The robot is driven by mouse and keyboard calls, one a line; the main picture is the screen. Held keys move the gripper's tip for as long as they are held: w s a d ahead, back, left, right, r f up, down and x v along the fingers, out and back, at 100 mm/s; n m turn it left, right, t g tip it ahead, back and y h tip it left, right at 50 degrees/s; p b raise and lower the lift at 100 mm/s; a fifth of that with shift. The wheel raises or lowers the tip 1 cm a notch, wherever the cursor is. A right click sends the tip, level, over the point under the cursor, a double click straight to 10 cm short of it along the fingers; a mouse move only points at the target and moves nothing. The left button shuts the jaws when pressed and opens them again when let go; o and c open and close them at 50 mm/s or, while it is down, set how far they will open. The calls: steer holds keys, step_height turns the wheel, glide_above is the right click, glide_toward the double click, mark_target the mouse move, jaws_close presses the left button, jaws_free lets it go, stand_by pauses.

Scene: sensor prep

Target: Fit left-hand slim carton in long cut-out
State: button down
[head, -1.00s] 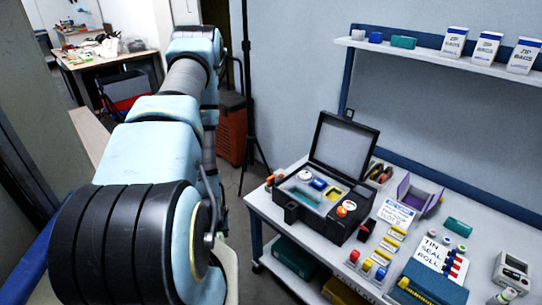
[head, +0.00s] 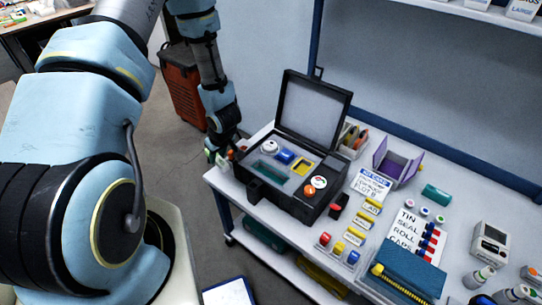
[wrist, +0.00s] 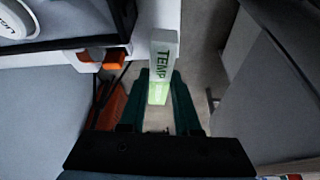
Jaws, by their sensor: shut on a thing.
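My gripper (head: 213,146) is just off the left end of the bench, beside the open black case (head: 300,205). In the wrist view my gripper (wrist: 162,82) is shut on a slim white and pale green carton (wrist: 164,50) marked "TEMP". The carton sticks out past the fingertips, with floor beneath it. In the head view the carton is small and partly hidden by the fingers. The case's insert holds a long teal shape (head: 261,172) at its left, which looks like the long cut-out; its depth cannot be told.
The insert also shows a white round piece (head: 269,147), a blue piece (head: 285,156) and a yellow-edged square (head: 302,166). The raised case lid (head: 313,112) stands behind. An orange item (wrist: 92,60) is near the bench's left end. Labels and bottles crowd the right.

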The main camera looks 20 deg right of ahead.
steer(key=s+d+b, duration=0.1)
steer(key=s+d, duration=0.1)
steer(key=d, duration=0.3)
steer(key=s+d+f+n+b, duration=0.1)
steer(key=s+d+b, duration=0.1)
steer(key=d, duration=0.3)
steer(key=s+d+n+b, duration=0.1)
steer(key=s+d+b, duration=0.1)
steer(key=s+d, duration=0.2)
steer(key=shift+s+d+f+y, duration=0.15)
steer(key=shift+d+f+y, duration=0.05)
steer(key=shift+d, duration=0.2)
steer(key=shift+s+d+f+y, duration=0.1)
steer(key=shift+d+f+y, duration=0.1)
steer(key=shift+d, duration=0.15)
steer(key=shift+r, duration=0.1)
steer(key=shift+s+d, duration=0.1)
steer(key=shift+s, duration=0.1)
steer(key=shift+f+p, duration=0.85)
steer(key=shift+p, duration=0.1)
stand_by(2.4)
steer(key=c, duration=0.8)
jaws_free()
steer(key=shift+c, duration=0.2)
step_height(320, 180, up, 7)
steer(key=p, duration=0.7)
steer(key=shift+p, duration=0.3)
